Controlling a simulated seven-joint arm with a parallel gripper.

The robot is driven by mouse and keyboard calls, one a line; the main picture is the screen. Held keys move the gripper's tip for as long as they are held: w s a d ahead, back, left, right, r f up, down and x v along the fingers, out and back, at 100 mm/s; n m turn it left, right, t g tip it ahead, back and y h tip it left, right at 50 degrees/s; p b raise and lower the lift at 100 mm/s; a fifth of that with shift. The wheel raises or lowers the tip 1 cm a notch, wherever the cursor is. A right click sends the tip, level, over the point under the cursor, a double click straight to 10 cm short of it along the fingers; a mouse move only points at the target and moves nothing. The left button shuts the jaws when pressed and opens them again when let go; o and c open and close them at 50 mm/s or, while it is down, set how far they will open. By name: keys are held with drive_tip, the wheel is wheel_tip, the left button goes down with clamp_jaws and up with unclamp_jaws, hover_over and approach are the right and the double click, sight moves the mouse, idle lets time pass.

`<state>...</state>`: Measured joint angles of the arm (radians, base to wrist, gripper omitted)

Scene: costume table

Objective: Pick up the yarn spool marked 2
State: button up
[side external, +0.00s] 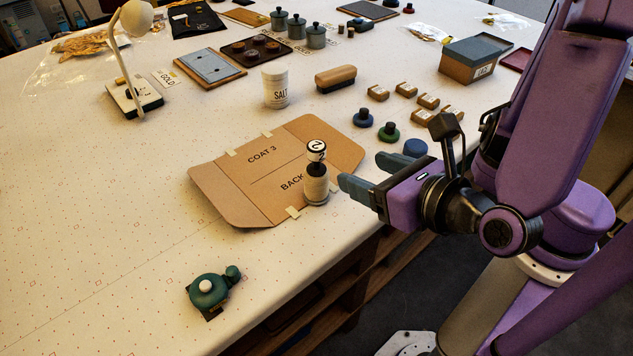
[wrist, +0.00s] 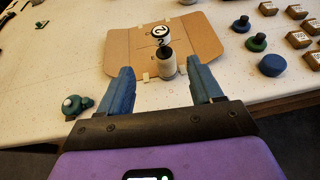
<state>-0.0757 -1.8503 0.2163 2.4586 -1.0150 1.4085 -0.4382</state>
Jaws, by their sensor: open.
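The yarn spool marked 2 (side external: 316,186) stands upright at the near edge of a cardboard pattern piece, with pale yarn around its body and a round white tag reading 2 on top. In the wrist view the spool (wrist: 167,64) shows ahead of my fingers, between their lines. My gripper (side external: 357,190) is open and empty, just to the right of the spool and apart from it. In the wrist view both blue fingers of my gripper (wrist: 162,88) are spread wide. The cardboard pattern (side external: 250,160) reads COAT 3 and BACK and lies flat, taped down.
A green-topped item (side external: 207,290) lies at the near left. Blue and green knobbed pieces (side external: 389,132) and several small boxes (side external: 428,101) stand to the right. A salt can (side external: 275,87) and a brush (side external: 335,78) stand behind.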

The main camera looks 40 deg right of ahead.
sight(311, 151)
drive_tip(key=x, duration=1.6)
drive_tip(key=shift+w+d+f, duration=0.1)
drive_tip(key=shift+w+f, duration=0.1)
drive_tip(key=shift+f, duration=0.2)
drive_tip(key=shift+c, duration=0.3)
clamp_jaws()
